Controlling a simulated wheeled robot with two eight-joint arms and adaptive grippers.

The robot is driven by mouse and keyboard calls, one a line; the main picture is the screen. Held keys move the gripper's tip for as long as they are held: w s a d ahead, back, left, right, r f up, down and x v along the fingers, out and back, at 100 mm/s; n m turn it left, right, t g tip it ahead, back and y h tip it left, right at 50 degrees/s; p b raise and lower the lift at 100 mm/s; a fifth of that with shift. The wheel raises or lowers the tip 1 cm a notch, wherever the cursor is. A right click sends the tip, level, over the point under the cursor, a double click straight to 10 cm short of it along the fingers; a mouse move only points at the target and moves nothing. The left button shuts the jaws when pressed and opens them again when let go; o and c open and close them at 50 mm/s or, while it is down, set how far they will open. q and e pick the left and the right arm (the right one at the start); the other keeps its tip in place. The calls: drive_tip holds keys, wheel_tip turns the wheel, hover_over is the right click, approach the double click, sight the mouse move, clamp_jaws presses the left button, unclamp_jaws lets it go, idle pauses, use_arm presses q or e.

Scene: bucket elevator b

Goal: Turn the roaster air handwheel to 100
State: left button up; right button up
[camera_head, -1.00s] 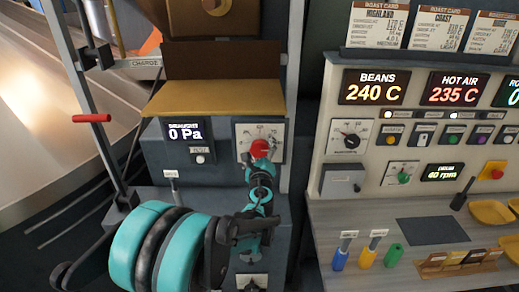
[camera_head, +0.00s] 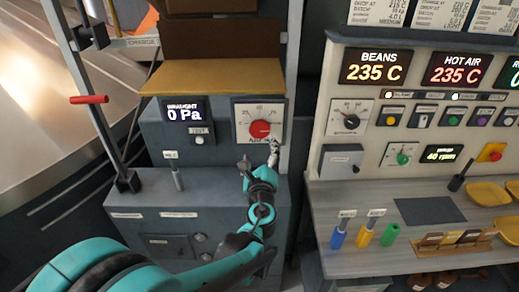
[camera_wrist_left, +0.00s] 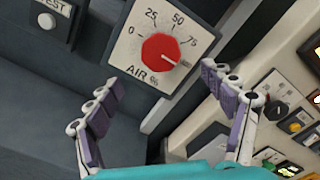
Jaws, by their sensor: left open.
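The roaster air handwheel is a red round knob (camera_head: 260,129) on a white square dial plate (camera_head: 243,108), upright on the grey cabinet. In the left wrist view the red knob (camera_wrist_left: 160,49) shows a white pointer mark at its lower right, past the 75 label, at the far end of the scale; the label there is hard to read. My left gripper (camera_head: 258,154) is open and empty, just below and in front of the dial. In the left wrist view its two fingers (camera_wrist_left: 160,80) stand apart on either side below the knob, not touching it. My right gripper is out of view.
A draught display (camera_head: 184,113) reading 0 Pa and a test button (camera_head: 199,140) are left of the dial. A control console (camera_head: 425,110) stands to the right, with tool handles (camera_head: 364,234) and yellow scoops (camera_head: 487,193) on its bench. A vertical post (camera_head: 293,80) runs beside the dial.

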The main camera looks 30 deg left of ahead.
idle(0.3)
use_arm(q)
drive_tip(key=s+d+f+n+g+h, duration=0.3)
drive_tip(key=s+f+n+g, duration=0.35)
drive_tip(key=n, duration=0.65)
drive_tip(key=s+d+f+n+g+h, duration=0.1)
drive_tip(key=s+d+f+n+h, duration=0.2)
drive_tip(key=s+d, duration=0.3)
drive_tip(key=s+d+f+n+h+b, duration=0.1)
drive_tip(key=s+d+f+n+h, duration=0.2)
drive_tip(key=s+d, duration=0.3)
drive_tip(key=shift+d+f+n+g+h, duration=0.2)
drive_tip(key=shift+d+n+g+h, duration=0.15)
drive_tip(key=shift+n, duration=0.55)
